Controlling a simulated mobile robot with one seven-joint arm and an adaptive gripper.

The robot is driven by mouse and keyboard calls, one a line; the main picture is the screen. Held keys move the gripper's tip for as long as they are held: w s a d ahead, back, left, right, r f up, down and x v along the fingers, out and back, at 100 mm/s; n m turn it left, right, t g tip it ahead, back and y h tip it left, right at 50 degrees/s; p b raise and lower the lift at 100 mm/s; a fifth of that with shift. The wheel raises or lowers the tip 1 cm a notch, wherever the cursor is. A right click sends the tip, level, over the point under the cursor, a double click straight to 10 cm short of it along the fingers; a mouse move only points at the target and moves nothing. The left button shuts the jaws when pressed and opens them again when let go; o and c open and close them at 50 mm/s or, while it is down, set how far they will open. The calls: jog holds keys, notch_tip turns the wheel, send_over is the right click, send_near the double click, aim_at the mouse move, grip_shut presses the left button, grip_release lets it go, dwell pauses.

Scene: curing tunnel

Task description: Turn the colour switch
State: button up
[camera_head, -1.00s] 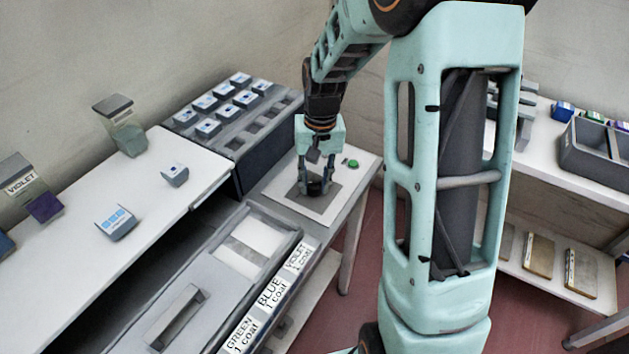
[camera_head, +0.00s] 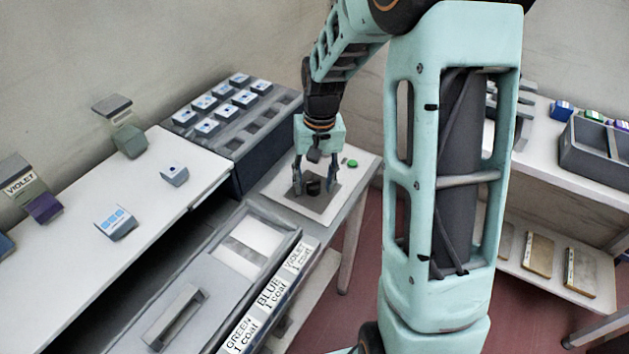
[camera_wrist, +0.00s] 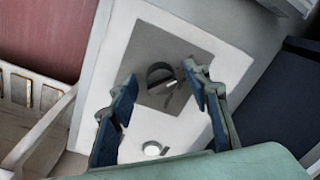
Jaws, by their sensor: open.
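The colour switch is a dark round knob (camera_head: 313,187) on a grey square plate (camera_head: 325,199), set in a white panel (camera_head: 299,207). In the wrist view the knob (camera_wrist: 160,76) stands beyond my fingertips, with a lighter mark on its face. My gripper (camera_head: 315,187) points down over the panel with its fingers spread on either side of the knob. In the wrist view my gripper (camera_wrist: 163,83) is open and empty, and neither finger visibly touches the knob.
A green button (camera_head: 352,163) sits on the panel near the knob. A dark rack (camera_head: 236,150) with several labelled blocks stands left of it. A tray (camera_head: 222,275) and labelled cards (camera_head: 269,291) lie in front. A shelf (camera_head: 560,262) stands at right.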

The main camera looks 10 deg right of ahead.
aim_at(317, 181)
notch_tip(317, 181, up, 12)
jog(key=shift+d, duration=0.35)
dwell(0.5)
